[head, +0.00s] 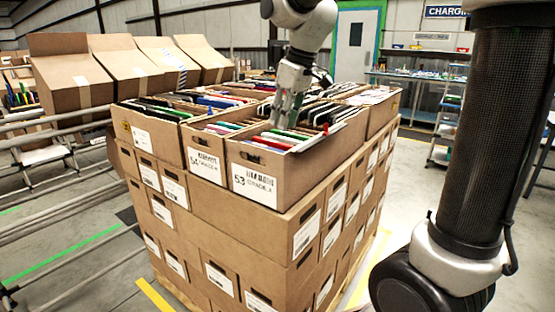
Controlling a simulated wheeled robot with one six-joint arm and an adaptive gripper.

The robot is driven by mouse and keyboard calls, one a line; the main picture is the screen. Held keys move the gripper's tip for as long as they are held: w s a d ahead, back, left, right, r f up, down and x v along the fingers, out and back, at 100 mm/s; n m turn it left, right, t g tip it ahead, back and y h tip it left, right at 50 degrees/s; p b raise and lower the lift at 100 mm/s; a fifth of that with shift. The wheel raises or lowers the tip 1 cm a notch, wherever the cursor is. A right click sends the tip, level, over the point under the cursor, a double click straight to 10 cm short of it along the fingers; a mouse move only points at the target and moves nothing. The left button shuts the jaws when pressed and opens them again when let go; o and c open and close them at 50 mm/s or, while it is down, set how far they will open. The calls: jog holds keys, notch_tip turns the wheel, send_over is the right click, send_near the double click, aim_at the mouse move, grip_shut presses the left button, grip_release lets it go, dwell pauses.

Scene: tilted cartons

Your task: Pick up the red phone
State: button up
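My gripper (284,112) points down over the open carton labelled 53 (285,180), with its fingertips at or just above the thin items packed in it. The fingers are small and dark against the contents, so I cannot tell whether they are open, shut or holding something. Several flat, phone-like items stand on edge in this carton, with red, green, white and black edges. A red edge (272,144) shows near the front, just below the fingers. I cannot tell for sure that it is the red phone. The gripper hides part of the row.
Carton 54 (204,166) stands left of it, with more open cartons around, all on a stack of closed cartons (250,228). Carton walls rise around the items. Tilted cartons (75,92) stand on a roller conveyor (60,215) at left. A shelf (420,88) is at the back right.

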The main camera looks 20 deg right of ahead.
jog(key=shift+w+a+f, duration=0.2)
jog(key=shift+a+f, duration=0.05)
jog(key=shift+f, duration=0.15)
jog(key=x, duration=0.7)
jog(key=shift+w+r, duration=0.1)
jog(key=shift+w, duration=0.25)
grip_shut()
